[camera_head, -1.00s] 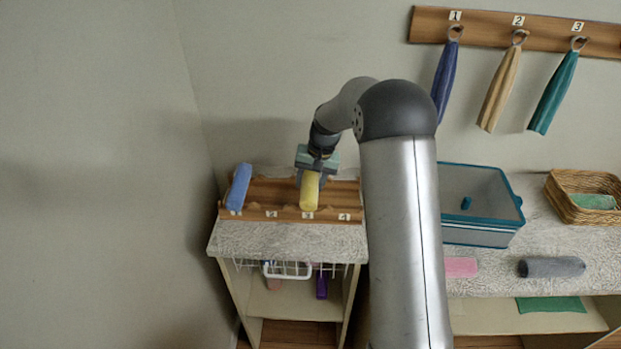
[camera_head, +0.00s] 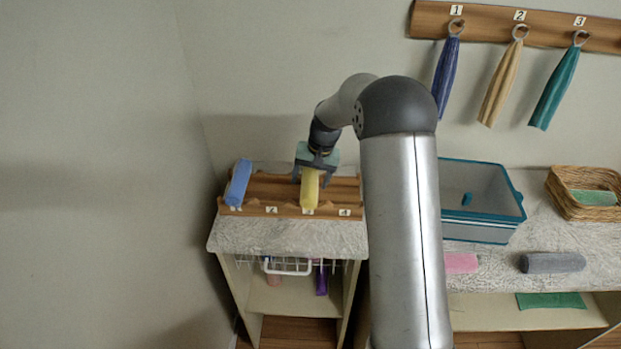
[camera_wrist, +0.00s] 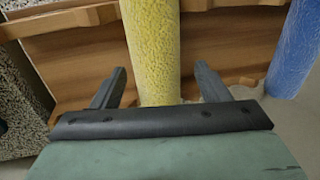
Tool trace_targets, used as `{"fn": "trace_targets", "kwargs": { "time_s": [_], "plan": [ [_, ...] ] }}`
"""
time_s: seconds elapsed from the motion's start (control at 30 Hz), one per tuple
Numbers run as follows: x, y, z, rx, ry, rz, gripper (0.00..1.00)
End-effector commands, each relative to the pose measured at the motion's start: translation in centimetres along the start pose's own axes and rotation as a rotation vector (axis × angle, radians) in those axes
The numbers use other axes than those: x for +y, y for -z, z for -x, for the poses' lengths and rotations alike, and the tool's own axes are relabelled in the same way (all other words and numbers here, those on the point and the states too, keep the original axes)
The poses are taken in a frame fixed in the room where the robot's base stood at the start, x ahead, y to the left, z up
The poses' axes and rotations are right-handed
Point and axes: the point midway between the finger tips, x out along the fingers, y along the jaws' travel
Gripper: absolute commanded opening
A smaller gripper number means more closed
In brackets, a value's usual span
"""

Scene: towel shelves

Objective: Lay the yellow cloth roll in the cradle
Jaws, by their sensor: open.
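The yellow cloth roll (camera_head: 310,188) lies in the wooden cradle (camera_head: 262,189) on the left shelf unit, in a slot near the number labels. In the wrist view the yellow roll (camera_wrist: 153,50) runs away from me across the wooden rails (camera_wrist: 85,52). My gripper (camera_head: 314,176) is over the roll's far part. It is open, with one finger on each side of the roll and a visible gap to both in the wrist view (camera_wrist: 158,85).
A blue roll (camera_head: 238,183) lies in the cradle's left slot; slots between it and the yellow roll look empty. A teal-edged bin (camera_head: 484,233), a wicker basket (camera_head: 565,208), a pink roll (camera_head: 460,263) and a grey roll (camera_head: 553,263) are on the right counter.

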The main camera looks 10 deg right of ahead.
Motion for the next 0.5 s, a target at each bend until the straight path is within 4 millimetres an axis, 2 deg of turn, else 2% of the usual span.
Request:
{"fn": "trace_targets", "kwargs": {
  "time_s": [0.03,0.17,0.5],
  "plan": [
    [-0.3,0.0,1.1,0.002,0.0,0.0,0.69],
    [-0.1,0.1,3.0,0.005,0.001,0.0,0.69],
    [-0.1,0.1,10.2,0.005,0.0,0.0,0.69]
  ]
}}
